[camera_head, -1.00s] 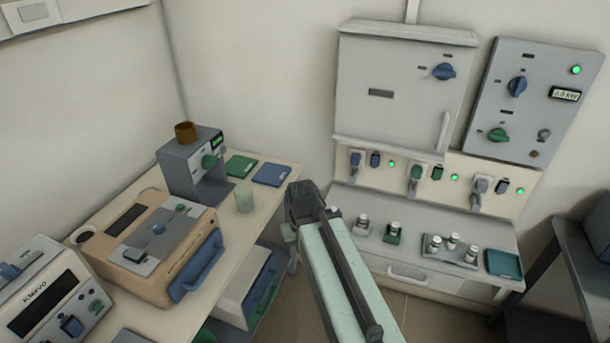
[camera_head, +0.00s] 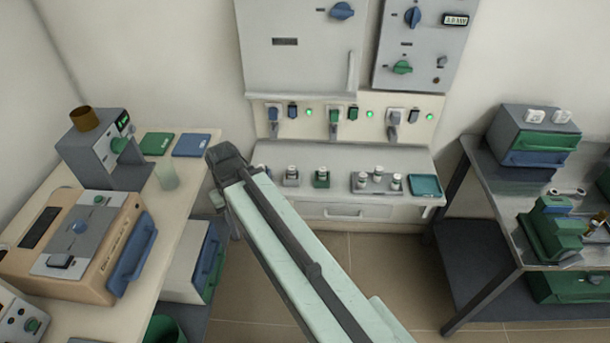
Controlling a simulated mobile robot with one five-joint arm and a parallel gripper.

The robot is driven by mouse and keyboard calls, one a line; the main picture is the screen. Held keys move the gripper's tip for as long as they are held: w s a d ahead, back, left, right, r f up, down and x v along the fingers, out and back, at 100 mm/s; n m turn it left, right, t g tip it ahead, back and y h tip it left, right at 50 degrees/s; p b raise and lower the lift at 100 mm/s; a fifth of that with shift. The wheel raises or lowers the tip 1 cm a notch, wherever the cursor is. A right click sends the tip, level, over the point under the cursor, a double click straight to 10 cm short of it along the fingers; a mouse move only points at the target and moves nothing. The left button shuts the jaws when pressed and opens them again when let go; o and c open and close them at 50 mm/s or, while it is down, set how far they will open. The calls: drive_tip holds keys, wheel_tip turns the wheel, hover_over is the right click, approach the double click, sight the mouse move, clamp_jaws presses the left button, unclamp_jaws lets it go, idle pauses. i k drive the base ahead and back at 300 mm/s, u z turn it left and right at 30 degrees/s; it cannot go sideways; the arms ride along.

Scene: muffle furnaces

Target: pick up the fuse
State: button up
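Several small pale cylinders with light caps, which look like fuses, stand on the grey bench under the wall panel. One (camera_head: 292,172) is in a grey holder at the left, and one (camera_head: 321,174) is in a green holder beside it. Three more stand on a grey tray (camera_head: 377,189) to the right; one of these fuses (camera_head: 396,179) is at the front right. I cannot tell which one the task means. My gripper (camera_head: 218,201) hangs below the dark end of my arm, left of the bench and apart from the fuses. Its fingers are mostly hidden.
A teal tray (camera_head: 425,186) lies at the bench's right end. A dark metal table (camera_head: 480,185) with green equipment stands at right. Floor (camera_head: 385,270) is clear between.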

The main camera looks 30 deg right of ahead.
sight(292, 170)
drive_tip(key=k, duration=1)
drive_tip(key=z, duration=1)
drive_tip(key=i, duration=1.55)
drive_tip(key=u, duration=3.15)
drive_tip(key=i, duration=0.35)
drive_tip(key=u, duration=0.05)
